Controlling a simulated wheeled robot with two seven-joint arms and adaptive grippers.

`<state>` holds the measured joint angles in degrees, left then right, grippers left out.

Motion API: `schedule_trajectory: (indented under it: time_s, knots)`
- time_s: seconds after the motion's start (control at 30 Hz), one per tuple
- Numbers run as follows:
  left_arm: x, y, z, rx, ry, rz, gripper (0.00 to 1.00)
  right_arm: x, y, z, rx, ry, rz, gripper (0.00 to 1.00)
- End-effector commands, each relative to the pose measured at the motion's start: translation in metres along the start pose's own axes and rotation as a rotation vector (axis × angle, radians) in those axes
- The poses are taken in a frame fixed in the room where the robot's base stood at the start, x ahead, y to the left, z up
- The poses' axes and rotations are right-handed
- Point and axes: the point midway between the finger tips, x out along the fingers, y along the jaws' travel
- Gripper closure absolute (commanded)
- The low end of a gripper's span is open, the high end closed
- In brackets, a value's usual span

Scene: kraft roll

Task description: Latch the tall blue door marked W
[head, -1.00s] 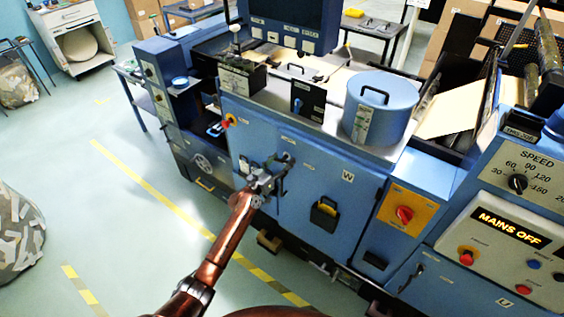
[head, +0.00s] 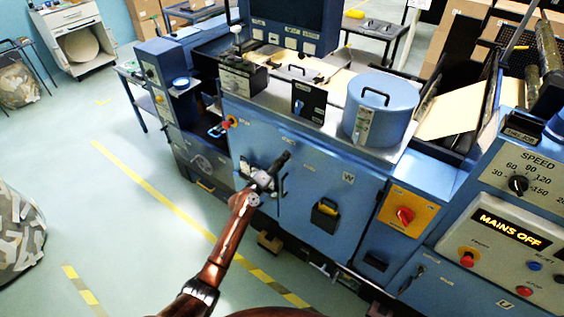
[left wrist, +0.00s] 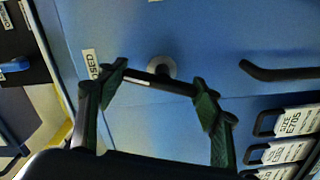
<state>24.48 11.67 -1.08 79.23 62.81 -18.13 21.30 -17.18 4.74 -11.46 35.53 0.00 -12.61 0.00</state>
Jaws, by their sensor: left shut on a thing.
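The tall blue door (head: 310,180) marked W is on the front of the blue machine in the head view. It looks flush with the machine front; I cannot tell whether a gap is left. Its black handle (head: 281,162) slants up to the right from my left gripper (head: 265,181). In the left wrist view, the black handle bar (left wrist: 155,77) crosses in front of a round grey mount (left wrist: 161,67). The left gripper's green fingers (left wrist: 163,98) are at the bar's two ends, shut on it. A partly hidden label ending in "OSED" (left wrist: 92,64) is beside it. My right gripper is out of view.
A black pocket (head: 324,214) with a yellow item sticks out from the door. An orange panel with a red knob (head: 405,215) is to its right. In the left wrist view another black bar (left wrist: 282,73) and tagged hooks (left wrist: 285,152) are at the right.

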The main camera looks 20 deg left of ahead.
Motion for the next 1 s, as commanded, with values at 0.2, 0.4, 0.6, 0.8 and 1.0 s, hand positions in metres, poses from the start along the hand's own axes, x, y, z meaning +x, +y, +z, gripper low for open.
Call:
schedule_trajectory:
  time_s: [0.2, 0.4, 0.6, 0.8, 1.0]
  knots:
    - [-0.0003, -0.0003, -0.0023, -0.17, 0.003, 0.0, 0.64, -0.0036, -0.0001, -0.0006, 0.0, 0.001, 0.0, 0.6]
    - [-0.0003, -0.0011, -0.002, -0.28, 0.003, -0.001, 0.64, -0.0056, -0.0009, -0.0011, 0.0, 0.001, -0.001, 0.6]
    - [-0.0003, -0.0018, -0.002, -0.344, 0.003, -0.001, 0.64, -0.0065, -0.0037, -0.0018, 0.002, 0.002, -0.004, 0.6]
    - [-0.0004, -0.0021, -0.0021, -0.366, 0.003, -0.001, 0.64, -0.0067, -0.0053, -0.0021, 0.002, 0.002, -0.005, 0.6]
    - [-0.0004, -0.0022, -0.0021, -0.369, 0.003, 0.0, 0.64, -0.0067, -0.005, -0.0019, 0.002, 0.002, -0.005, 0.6]
